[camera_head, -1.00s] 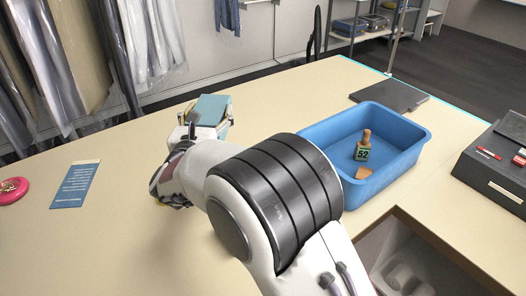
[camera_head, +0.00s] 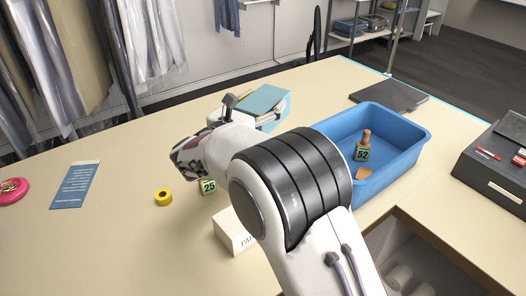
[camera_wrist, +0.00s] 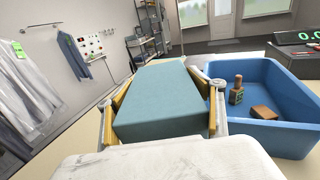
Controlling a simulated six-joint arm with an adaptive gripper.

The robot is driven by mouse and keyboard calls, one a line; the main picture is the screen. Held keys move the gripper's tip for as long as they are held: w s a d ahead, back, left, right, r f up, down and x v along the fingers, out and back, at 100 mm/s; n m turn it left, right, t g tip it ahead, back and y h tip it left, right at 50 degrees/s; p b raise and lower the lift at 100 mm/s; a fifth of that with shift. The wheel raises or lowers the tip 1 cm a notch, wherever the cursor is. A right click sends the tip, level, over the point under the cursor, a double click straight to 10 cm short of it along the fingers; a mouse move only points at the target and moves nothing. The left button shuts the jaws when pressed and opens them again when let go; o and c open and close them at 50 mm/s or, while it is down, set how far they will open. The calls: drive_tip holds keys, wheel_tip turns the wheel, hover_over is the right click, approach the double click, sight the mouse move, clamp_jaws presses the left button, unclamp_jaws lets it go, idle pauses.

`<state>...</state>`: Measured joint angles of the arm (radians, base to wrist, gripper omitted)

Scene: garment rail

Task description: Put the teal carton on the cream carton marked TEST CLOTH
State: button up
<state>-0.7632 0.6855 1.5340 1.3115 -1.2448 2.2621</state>
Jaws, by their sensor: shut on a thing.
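The teal carton (camera_head: 266,98) is in my gripper (camera_head: 262,112), left of the blue tub in the head view. In the wrist view the teal carton (camera_wrist: 165,100) fills the space between the two yellow-padded fingers of my gripper (camera_wrist: 163,110), which are shut on its sides. Its underside is hidden, so I cannot tell its exact height above the table. A cream carton (camera_head: 232,234) shows partly behind my arm in the head view. Only a few letters of its print show, and I cannot read TEST CLOTH on it.
A blue tub (camera_head: 398,160) holds a brown bottle-like thing tagged 52 (camera_head: 363,148) and a small tan block. A yellow tape roll (camera_head: 163,197) and a tag marked 25 (camera_head: 208,187) are on the table. A blue card (camera_head: 75,185) lies left; hanging garments (camera_head: 60,60) are behind.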

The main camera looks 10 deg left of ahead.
drive_tip(key=shift+f, duration=3.1)
drive_tip(key=shift+f, duration=0.1)
drive_tip(key=shift+f, duration=1.75)
drive_tip(key=shift+f, duration=0.1)
drive_tip(key=o, duration=1.4)
drive_tip(key=shift+f, duration=0.1)
